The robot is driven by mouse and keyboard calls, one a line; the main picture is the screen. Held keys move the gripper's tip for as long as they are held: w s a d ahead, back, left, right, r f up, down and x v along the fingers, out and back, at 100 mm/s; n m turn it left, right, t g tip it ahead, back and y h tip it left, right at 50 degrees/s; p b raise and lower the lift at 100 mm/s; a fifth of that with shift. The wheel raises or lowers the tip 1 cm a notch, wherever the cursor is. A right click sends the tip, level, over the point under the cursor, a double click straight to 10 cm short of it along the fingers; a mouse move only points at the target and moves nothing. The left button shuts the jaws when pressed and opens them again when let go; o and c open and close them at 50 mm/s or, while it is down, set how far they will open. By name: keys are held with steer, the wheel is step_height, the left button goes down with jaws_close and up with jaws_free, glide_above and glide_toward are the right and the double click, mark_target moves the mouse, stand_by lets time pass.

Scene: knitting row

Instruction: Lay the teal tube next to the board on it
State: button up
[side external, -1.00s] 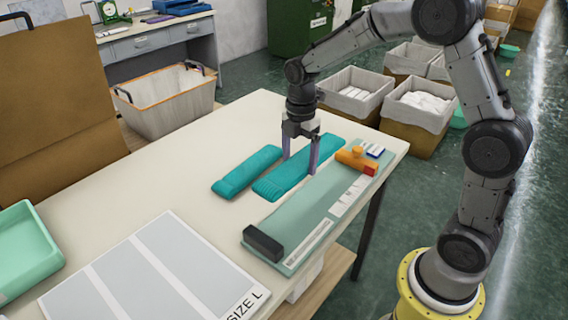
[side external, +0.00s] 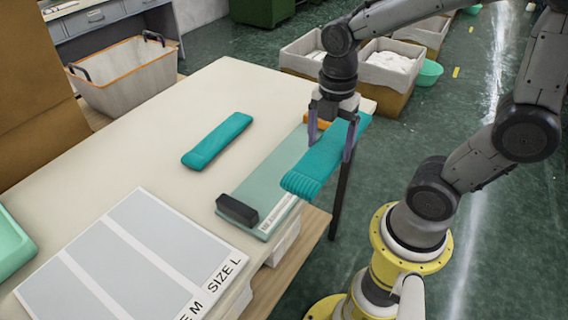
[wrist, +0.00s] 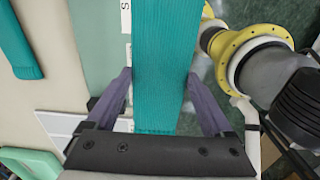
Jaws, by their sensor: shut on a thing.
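My gripper (side external: 330,142) is shut on a teal tube (side external: 316,172), with one purple finger on each long side. The tube is held up in the air and, in the side view, covers the right part of the board. In the wrist view the held tube (wrist: 167,60) runs between the fingers (wrist: 155,95). The pale green board (side external: 259,185) lies on the table with a black block (side external: 237,209) at its near end. A second teal tube (side external: 217,140) lies on the table, left of the board.
A grey sheet marked SIZE L (side external: 130,262) lies at the table's near end. A mint tray (side external: 14,243) is at the left edge. Bins with pale contents (side external: 388,66) stand on the floor beyond the table. The table left of the second tube is bare.

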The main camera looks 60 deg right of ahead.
steer(key=shift+s+a+r, duration=0.1)
steer(key=shift+s+r, duration=0.05)
steer(key=shift+s, duration=0.3)
steer(key=w+f, duration=0.3)
steer(key=w, duration=0.5)
glide_above(279, 172)
step_height(279, 172, down, 6)
steer(key=shift+f, duration=0.1)
steer(key=shift+w+f, duration=0.1)
steer(key=shift+f, duration=1.55)
steer(key=shift+f, duration=0.15)
steer(key=o, duration=1.1)
